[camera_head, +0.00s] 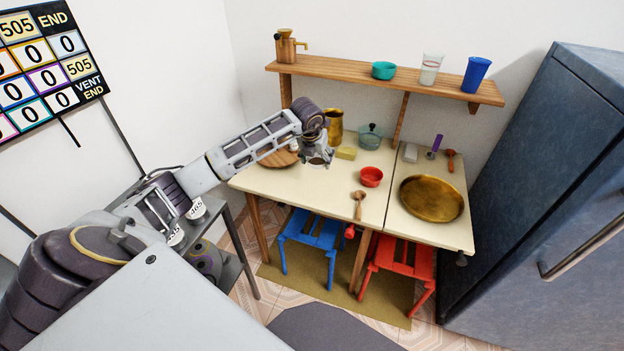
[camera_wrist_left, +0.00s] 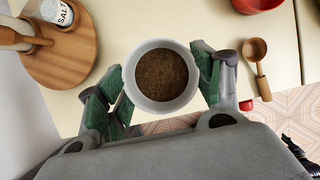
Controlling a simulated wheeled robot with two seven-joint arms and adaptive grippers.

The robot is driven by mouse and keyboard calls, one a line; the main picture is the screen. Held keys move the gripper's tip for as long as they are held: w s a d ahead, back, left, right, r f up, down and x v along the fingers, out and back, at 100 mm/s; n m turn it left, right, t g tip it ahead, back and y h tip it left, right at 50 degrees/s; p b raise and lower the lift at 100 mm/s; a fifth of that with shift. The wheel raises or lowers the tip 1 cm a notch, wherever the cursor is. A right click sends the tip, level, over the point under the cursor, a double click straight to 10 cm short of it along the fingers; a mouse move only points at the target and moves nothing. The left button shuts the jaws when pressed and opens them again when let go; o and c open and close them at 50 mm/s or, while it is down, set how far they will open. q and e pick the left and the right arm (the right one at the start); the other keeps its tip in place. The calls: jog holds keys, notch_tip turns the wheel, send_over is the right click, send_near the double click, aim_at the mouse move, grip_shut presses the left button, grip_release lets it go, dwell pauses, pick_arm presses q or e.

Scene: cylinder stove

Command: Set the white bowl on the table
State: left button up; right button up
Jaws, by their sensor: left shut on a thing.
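The white bowl (camera_wrist_left: 160,98) is between the green fingers of my left gripper (camera_wrist_left: 165,78) in the left wrist view. It is round, with a brown fill inside, and looks upright. In the head view my left gripper (camera_head: 318,156) is above the left part of the cream table (camera_head: 285,186), with only a little of the bowl showing under it. I cannot tell whether the bowl's base touches the table.
A round wooden board (camera_head: 278,159) is left of the gripper. A red bowl (camera_head: 371,176), a wooden spoon (camera_head: 358,204), a yellow block (camera_head: 346,153) and a teal pot (camera_head: 370,136) stand to the right. The table's front left is clear.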

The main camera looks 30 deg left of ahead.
pick_arm(q)
jog(key=shift+s+d+f, duration=0.15)
jog(key=shift+d+f, duration=0.2)
jog(key=shift+f, duration=0.5)
notch_tip(320, 180, down, 3)
jog(key=shift+f, duration=0.6)
pick_arm(e)
jog(key=shift+s, duration=0.55)
jog(key=shift+w, duration=0.1)
